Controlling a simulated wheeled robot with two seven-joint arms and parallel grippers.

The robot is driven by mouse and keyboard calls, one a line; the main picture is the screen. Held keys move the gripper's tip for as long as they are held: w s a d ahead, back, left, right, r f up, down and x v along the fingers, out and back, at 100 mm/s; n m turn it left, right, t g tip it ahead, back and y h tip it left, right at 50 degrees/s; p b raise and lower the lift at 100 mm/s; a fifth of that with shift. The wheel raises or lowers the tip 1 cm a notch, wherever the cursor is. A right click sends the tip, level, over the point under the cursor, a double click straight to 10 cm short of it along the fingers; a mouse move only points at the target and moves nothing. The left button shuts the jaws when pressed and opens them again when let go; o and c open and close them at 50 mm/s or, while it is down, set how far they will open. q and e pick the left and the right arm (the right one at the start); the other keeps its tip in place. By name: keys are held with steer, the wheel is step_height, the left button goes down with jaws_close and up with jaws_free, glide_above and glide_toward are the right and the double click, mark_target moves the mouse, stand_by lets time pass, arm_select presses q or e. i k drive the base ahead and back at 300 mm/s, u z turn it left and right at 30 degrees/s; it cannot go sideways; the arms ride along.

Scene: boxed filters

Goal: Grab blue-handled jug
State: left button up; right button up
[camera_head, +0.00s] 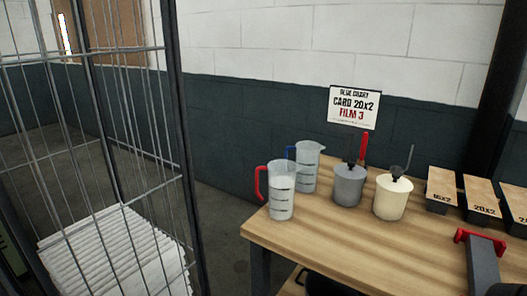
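The blue-handled jug (309,160) is a clear measuring jug with dark markings. It stands upright near the left end of the wooden table, with its blue handle on its left side. A red-handled jug (281,188) stands in front of it and to its left, hiding part of its lower left side. The red-handled jug's handle also points left.
A grey pot (349,187) and a cream pot (391,200) stand right of the jugs on the wooden table (330,250). A wire cage (90,150) stands left. The table front is clear.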

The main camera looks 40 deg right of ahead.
mark_target(308, 153)
steer(key=i, duration=0.45)
steer(key=z, duration=1.05)
